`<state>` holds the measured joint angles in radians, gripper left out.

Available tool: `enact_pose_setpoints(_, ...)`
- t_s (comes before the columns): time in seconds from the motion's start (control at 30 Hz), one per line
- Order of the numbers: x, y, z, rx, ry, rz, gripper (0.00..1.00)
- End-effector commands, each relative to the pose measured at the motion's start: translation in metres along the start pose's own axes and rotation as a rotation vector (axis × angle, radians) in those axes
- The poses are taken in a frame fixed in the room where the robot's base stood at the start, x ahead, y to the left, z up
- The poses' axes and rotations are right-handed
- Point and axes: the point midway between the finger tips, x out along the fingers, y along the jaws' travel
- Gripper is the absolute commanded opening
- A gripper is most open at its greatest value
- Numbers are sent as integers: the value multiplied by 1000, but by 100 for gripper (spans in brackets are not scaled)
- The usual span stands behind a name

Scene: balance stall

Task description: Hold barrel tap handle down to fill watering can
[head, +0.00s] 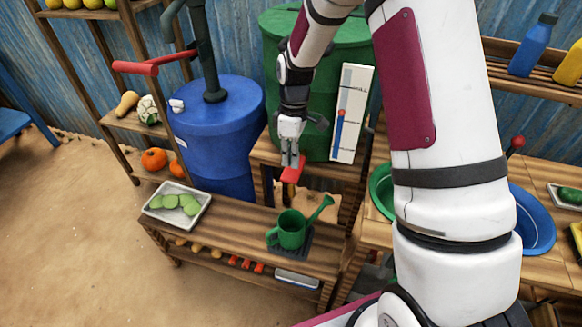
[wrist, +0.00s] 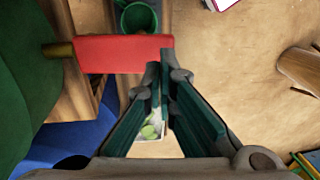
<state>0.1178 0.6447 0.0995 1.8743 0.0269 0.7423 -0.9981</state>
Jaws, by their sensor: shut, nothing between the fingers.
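The red tap handle (head: 293,174) sticks out in front of the green barrel (head: 272,50). In the wrist view the handle (wrist: 105,53) is a red bar on a brass-coloured stem. My gripper (head: 291,163) points down just above the handle, empty, with its fingers together. In the wrist view my fingertips (wrist: 161,68) overlap the handle's free end; I cannot tell whether they touch it. The green watering can (head: 287,230) stands upright on a dark grate on the low bench, below the handle. Its open top shows in the wrist view (wrist: 138,17). The spout under the handle is hidden.
A white level gauge (head: 352,112) with a red marker stands beside the barrel. A blue barrel (head: 218,135) with a red-handled pump is to the left. A tray of green vegetables (head: 176,207) sits on the bench. My arm hides part of the right side.

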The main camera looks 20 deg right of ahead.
Motion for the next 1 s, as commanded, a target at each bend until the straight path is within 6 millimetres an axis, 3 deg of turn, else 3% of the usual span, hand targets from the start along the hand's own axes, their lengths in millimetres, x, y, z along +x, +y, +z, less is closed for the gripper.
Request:
enact_pose_setpoints(0.1, 17, -1, 0, -1, -1, -2, 0)
enact_pose_setpoints(0.3, 33, 0, 0, 0, 0, -1, 0)
enact_pose_setpoints(0.77, 39, -1, 0, 0, 0, -1, 0)
enact_pose_setpoints(1.0, 72, -4, 0, 1, 0, -2, 0)
